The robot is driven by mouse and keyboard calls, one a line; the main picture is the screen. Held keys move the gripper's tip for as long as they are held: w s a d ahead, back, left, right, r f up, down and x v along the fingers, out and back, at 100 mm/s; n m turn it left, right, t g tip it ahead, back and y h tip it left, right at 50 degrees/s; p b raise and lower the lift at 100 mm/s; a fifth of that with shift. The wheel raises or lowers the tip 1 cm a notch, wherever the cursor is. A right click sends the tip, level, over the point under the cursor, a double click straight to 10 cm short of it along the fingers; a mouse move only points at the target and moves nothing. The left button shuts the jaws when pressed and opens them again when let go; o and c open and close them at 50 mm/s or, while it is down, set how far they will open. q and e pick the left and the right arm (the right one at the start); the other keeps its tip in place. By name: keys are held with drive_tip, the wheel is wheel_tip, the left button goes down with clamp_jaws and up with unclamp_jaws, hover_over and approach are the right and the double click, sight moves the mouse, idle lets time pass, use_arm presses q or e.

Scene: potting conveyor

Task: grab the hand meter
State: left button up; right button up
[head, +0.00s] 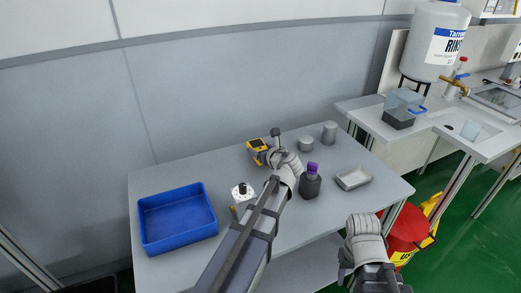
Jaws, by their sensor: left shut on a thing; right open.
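The hand meter (256,145), a yellow device with a dark screen, is over the back middle of the grey table. My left gripper (273,151) is shut on it from the right side; the wrist hides the fingers in part. I cannot tell whether the meter touches the table top. My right gripper (345,272) is open and empty, low at the front right, off the table's edge.
A blue tray (178,241) stands at the table's left. A white-topped device (242,193), a dark jar with a purple top (311,182), grey cylinders (329,133) and a metal dish (353,179) surround my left arm. A red bin (405,232) stands on the floor, right.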

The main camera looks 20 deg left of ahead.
sight(261, 149)
use_arm(q)
wheel_tip(261, 149, up, 7)
drive_tip(key=p, duration=0.5)
drive_tip(key=shift+p, duration=0.35)
